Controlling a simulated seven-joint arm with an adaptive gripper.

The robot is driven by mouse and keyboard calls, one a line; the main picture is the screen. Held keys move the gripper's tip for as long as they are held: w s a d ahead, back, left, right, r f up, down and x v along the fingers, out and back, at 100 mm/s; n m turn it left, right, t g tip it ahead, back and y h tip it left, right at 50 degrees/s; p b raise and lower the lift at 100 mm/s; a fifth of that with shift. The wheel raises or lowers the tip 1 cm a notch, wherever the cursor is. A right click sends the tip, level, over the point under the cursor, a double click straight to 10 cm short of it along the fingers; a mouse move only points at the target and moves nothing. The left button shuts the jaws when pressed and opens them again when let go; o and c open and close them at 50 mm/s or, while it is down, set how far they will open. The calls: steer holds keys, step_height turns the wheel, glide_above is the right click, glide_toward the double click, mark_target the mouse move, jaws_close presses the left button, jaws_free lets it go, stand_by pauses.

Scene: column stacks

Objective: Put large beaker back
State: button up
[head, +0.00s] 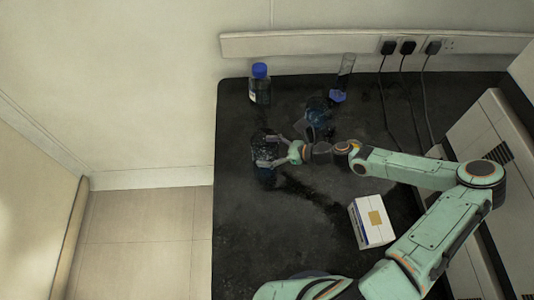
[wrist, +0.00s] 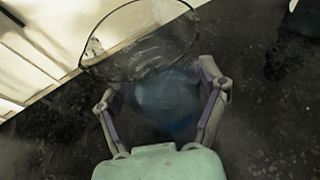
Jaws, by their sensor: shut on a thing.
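The large beaker (head: 263,152) is clear glass and stands out faintly against the black bench in the head view, near the bench's left edge. In the wrist view the beaker (wrist: 150,50) shows its wide round rim toward the camera, with blue at its lower part. My gripper (head: 271,163) reaches it from the right, and its two fingers (wrist: 160,98) lie on either side of the glass, shut on it. I cannot tell whether the beaker's base touches the bench.
A blue-capped bottle (head: 260,85) and a tall cylinder with a blue base (head: 343,78) stand at the back. Blue-tinted glassware (head: 318,112) stands behind my arm. A white box (head: 371,222) lies at the front right. The front-left bench (head: 265,240) is clear.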

steer(key=shift+f, duration=1.1)
steer(key=shift+f, duration=0.15)
steer(key=o, duration=1.2)
steer(key=shift+o, duration=0.2)
